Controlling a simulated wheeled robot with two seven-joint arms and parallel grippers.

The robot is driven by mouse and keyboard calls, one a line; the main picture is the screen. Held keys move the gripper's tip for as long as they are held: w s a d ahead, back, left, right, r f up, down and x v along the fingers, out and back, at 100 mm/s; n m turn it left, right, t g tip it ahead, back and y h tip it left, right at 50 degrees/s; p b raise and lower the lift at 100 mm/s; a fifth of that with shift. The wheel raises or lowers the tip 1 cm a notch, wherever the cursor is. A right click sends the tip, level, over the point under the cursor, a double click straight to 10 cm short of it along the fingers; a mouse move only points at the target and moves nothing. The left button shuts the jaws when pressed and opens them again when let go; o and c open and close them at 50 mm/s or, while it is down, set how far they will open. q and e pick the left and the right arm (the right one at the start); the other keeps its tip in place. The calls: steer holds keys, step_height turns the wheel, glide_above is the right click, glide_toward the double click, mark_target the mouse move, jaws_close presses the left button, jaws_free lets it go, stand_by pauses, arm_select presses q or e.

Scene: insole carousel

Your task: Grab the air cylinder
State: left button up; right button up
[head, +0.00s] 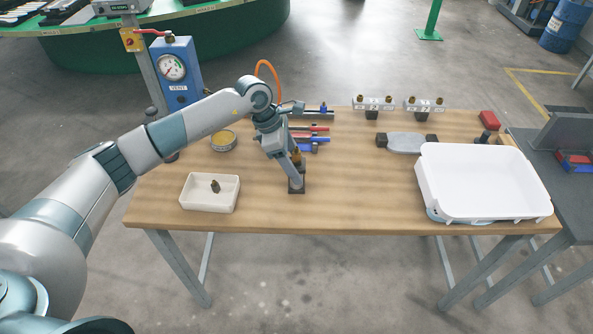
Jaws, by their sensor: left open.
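A pale grey rounded body with dark end blocks (405,143) lies toward the back right of the wooden table and may be the air cylinder. A long dark grey bar with a blue fitting (318,115) lies at the back, behind my left wrist; I cannot tell which of the two is the cylinder. My left gripper (296,181) is open and points down over a small dark block (297,191) near the table's middle. A brass fitting (297,156) shows beside its fingers. Contact there cannot be made out. My right gripper is not in view.
A white box (195,204) with a small brass part (215,186) stands front left. A large white tray (535,212) fills the right end. A gauge panel (180,75), a yellow tin (223,142) and screwdrivers (310,128) are at the back left. The front middle is clear.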

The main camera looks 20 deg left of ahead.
arm_select(q)
steer(key=shift+d+f, duration=0.25)
steer(key=shift+f, duration=0.4)
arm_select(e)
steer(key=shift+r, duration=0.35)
arm_select(q)
steer(key=shift+c, duration=0.6)
steer(key=shift+w, duration=0.1)
steer(key=c, duration=1.3)
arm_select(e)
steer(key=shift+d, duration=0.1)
arm_select(q)
steer(key=shift+r, duration=0.2)
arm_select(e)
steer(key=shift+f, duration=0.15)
